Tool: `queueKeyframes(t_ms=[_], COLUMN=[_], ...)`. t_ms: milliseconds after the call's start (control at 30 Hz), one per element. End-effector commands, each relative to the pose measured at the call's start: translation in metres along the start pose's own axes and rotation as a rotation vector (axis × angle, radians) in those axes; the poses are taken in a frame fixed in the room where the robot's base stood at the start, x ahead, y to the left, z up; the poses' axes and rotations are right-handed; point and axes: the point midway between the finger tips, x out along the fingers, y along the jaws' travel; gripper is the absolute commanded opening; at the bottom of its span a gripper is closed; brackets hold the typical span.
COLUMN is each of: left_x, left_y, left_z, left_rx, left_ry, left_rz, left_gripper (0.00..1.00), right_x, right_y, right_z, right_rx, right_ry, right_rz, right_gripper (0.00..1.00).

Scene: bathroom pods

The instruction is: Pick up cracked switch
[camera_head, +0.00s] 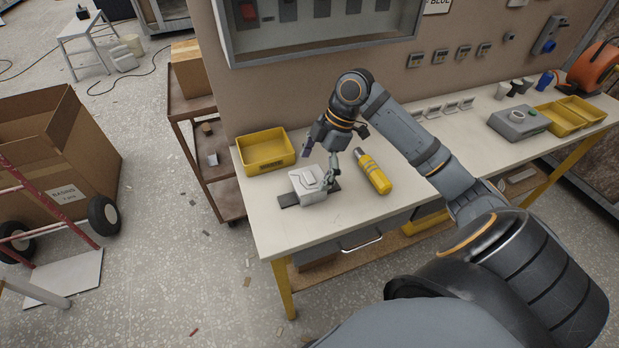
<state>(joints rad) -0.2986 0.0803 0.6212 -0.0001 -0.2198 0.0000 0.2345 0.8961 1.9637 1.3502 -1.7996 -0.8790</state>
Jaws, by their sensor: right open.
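A white-grey boxy switch (307,184) sits on a flat dark plate (289,200) near the left end of the workbench; cracks are too small to make out. My right gripper (320,167) is above and just behind the switch, pointing down. Its jaws are open, with one finger reaching down by the switch's right back side. I cannot tell whether that finger touches it. My left gripper is not in view.
A yellow bin (265,151) stands behind left. A grey box (518,122) and yellow trays (558,118) are farther right. A brown cart (205,150) stands left.

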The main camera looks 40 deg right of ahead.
Motion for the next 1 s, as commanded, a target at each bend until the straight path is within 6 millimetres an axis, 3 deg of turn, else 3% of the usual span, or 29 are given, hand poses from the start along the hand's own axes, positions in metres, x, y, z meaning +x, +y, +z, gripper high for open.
queueKeyframes(t_ms=[267, 833, 1000], left_x=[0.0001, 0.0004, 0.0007], left_y=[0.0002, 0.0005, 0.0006], left_z=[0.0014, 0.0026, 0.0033], left_rx=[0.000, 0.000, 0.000], left_ry=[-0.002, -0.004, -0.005], left_rz=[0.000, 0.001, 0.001], left_gripper=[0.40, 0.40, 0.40], right_x=[0.0065, 0.0074, 0.0086], right_y=[0.0003, 0.0001, -0.0003], right_z=[0.0003, 0.0012, 0.0019], right_rx=[-0.001, 0.002, 0.003], right_ry=[-0.001, -0.002, -0.003], right_rz=[0.001, 0.000, -0.003], right_gripper=[1.00, 0.24, 0.19])
